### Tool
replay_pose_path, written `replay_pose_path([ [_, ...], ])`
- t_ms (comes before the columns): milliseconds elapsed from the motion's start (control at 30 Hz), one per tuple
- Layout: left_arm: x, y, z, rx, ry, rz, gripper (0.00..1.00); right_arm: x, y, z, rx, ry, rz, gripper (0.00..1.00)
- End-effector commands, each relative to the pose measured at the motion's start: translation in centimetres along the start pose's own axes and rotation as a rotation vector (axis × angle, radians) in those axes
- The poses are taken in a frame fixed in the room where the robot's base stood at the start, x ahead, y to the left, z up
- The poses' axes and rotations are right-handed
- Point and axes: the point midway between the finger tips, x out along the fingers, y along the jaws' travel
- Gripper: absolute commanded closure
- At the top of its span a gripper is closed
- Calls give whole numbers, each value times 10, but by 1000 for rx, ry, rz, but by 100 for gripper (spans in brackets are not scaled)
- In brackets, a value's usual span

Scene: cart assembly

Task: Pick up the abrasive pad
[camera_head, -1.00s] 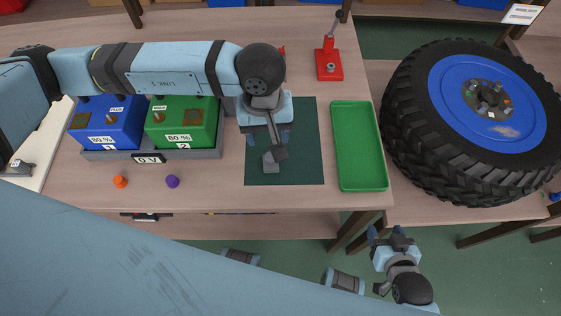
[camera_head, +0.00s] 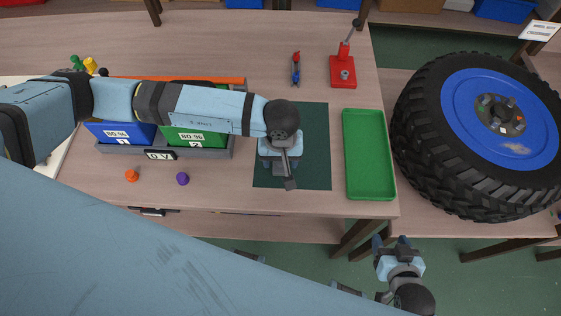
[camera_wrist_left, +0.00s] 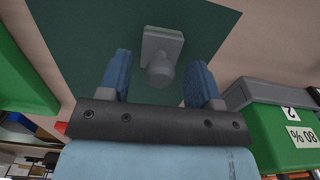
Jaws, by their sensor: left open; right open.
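The abrasive pad (camera_wrist_left: 163,52), a light grey block with a rounded knob, lies on the dark green mat (camera_wrist_left: 88,40) in the left wrist view. In the head view my left gripper hides most or all of it above the mat (camera_head: 318,125). My left gripper (camera_head: 279,168) is open and points down over the mat. In the left wrist view its two blue fingers stand on either side of the knob, with visible gaps; I cannot tell its exact height. My right gripper (camera_head: 390,242) is open and empty, in front of the table's edge.
A green tray (camera_head: 369,192) lies right of the mat. A red stand (camera_head: 343,72) and a large wheel (camera_head: 425,130) are further off.

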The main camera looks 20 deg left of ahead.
Motion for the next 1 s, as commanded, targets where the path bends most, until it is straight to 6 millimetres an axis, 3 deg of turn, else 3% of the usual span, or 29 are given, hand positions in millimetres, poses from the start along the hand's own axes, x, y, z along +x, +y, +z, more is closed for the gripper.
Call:
replay_pose_path([
  [133, 12, 0, 1, -1, -1, 0, 42, -1, 1, -1, -3, 2, 1, 41],
  [367, 13, 0, 0, 0, 0, 1, 44, -1, 1, -1, -3, 2, 2, 41],
  [533, 13, 0, 0, -1, 0, 1, 81, -1, 1, 0, -3, 2, 2, 41],
  [833, 12, 0, 0, -1, 0, 1, 82, 0, 1, 0, -3, 2, 2, 41],
  [1000, 1, 0, 0, 0, 2, 2, 82, 0, 1, 0, -3, 2, 1, 41],
])
